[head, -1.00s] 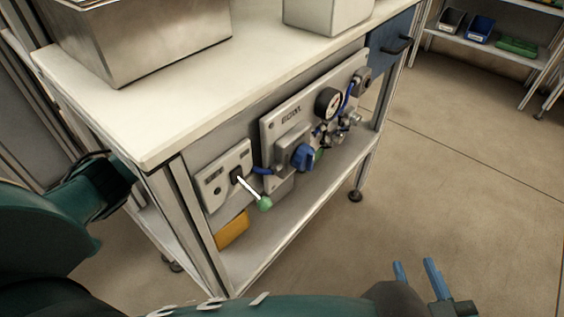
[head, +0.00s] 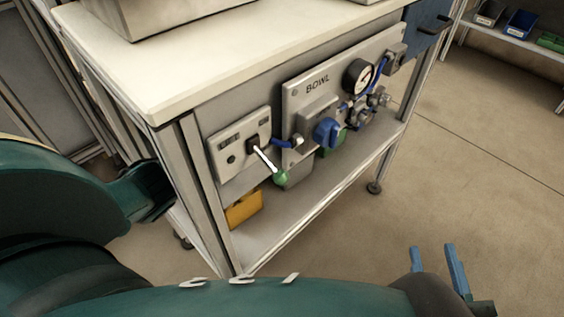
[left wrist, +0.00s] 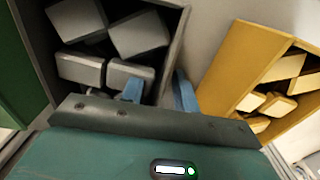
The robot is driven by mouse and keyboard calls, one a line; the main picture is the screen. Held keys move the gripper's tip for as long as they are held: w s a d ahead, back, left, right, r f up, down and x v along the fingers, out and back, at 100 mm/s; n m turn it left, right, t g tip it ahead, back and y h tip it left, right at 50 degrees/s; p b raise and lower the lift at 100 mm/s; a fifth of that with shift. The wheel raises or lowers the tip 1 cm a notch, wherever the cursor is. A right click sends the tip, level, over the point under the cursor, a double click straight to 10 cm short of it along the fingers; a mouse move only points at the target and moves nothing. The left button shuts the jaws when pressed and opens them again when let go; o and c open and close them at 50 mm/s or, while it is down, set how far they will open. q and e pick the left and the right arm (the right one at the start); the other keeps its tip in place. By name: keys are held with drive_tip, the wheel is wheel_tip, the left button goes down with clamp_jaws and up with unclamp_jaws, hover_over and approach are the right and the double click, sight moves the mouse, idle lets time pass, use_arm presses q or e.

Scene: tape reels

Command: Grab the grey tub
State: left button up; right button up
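The grey tub (left wrist: 178,38) shows in the left wrist view, with several grey blocks inside. My left gripper (left wrist: 158,80) has its two blue fingers apart at the tub's near right corner. One finger appears inside the tub and the other outside its right wall; I cannot tell whether they touch it. In the head view, part of a grey box (head: 296,175), likely the same tub, shows under the bench behind the lever; my left gripper is hidden there. My right gripper (head: 432,248) is open and empty over the floor.
A yellow tub (left wrist: 228,70) with pale blocks stands right of the grey tub, and a green tub (left wrist: 22,75) stands left. The bench (head: 150,85) carries a control panel with a lever (head: 265,160) and a blue knob (head: 327,131). Floor is clear at right.

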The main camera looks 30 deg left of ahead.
use_arm(q)
drive_tip(key=shift+f, duration=0.8)
drive_tip(key=shift+c, duration=0.2)
clamp_jaws()
drive_tip(key=shift+r, duration=0.1)
